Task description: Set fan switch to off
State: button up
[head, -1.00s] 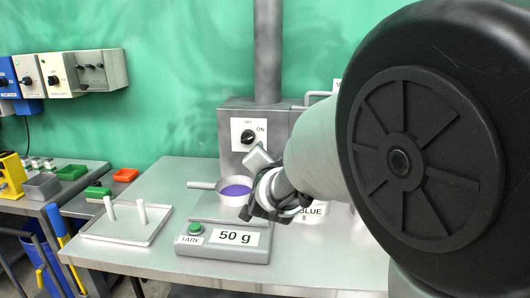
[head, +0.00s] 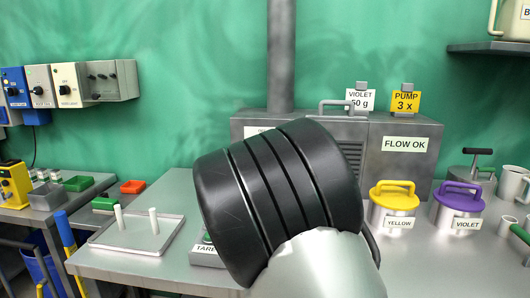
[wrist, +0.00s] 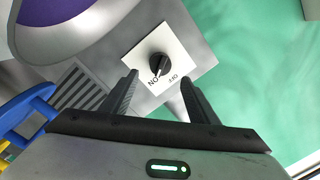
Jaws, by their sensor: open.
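The fan switch is a black round knob (wrist: 160,65) on a white square plate (wrist: 178,54) with ON and OFF lettering, fixed to a grey metal housing. In the wrist view the knob's light mark appears to point toward ON. My gripper (wrist: 158,77) is open, with its two dark fingers apart and nothing between them. The knob shows between and beyond the fingertips, with no visible contact. In the head view my black arm link covers the switch and the gripper.
Vent slots (wrist: 80,86) and blue and yellow handles lie left of the switch in the wrist view. On the bench stand a tray with pegs (head: 140,236), a yellow pot (head: 393,207) and a violet pot (head: 459,209).

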jog(key=w, duration=0.7)
jog(key=shift+a, duration=0.15)
jog(key=c, duration=1)
jog(key=shift+c, duration=0.2)
